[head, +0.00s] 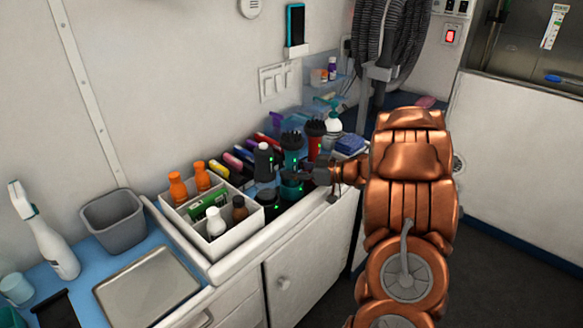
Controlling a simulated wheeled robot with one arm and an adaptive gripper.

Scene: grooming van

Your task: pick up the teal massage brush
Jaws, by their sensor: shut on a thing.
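The teal massage brush (291,158) stands upright on the counter, with a dark bristled top. My copper arm reaches in from the right. My gripper (291,176) is shut around the brush's lower body, with teal showing above and below the fingers. The fingers are small and dark here, and they hide part of the brush. I cannot tell whether its base touches the counter.
A similar red brush (314,145) stands just behind right. A black bottle (264,162) is close on the left, with a dark jar (267,203) in front. A white divided box (243,228) holds several bottles. Colourful clippers line the wall. Floor space is open at right.

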